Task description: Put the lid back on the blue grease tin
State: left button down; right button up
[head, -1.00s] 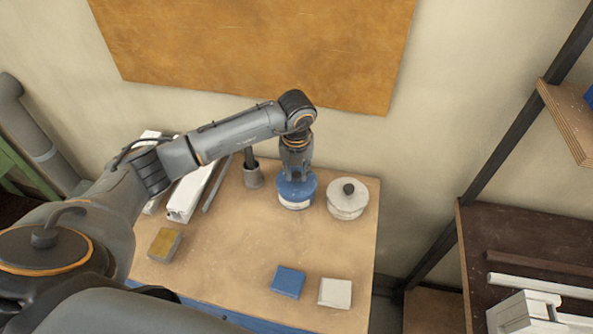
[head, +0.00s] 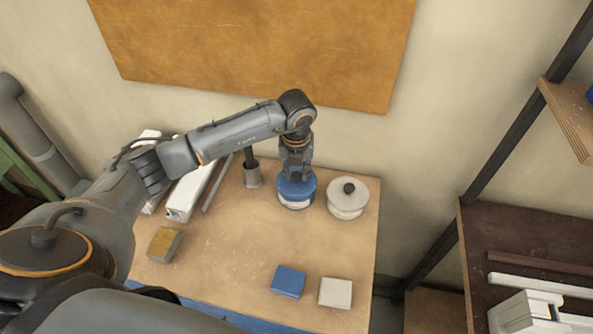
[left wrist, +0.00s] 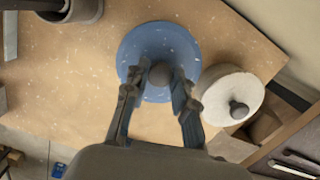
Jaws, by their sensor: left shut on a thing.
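The blue grease tin (head: 296,205) stands near the back of the bench, with a pale label band on its side. The round blue lid (head: 284,187) is on top of it, lined up with it in the head view; I cannot tell whether it is fully seated. My left gripper (head: 295,173) points straight down over the tin. In the left wrist view, its fingers (left wrist: 159,86) are shut on the dark round knob at the middle of the blue lid (left wrist: 145,42), which hides the tin beneath. My right gripper is not in view.
A white tin with a dark knob (head: 347,206) stands close on the right. A grey cup (head: 253,176) with a dark upright handle is on the left, beside white profiles (head: 190,190). Several small blocks lie near the front. The bench middle is clear.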

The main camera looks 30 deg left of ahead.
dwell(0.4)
pick_arm(q)
jog(key=c, duration=0.5)
grip_release()
jog(key=shift+r+p, duration=2.05)
jog(key=shift+r, duration=1.5)
grip_shut()
jog(key=shift+f, duration=0.25)
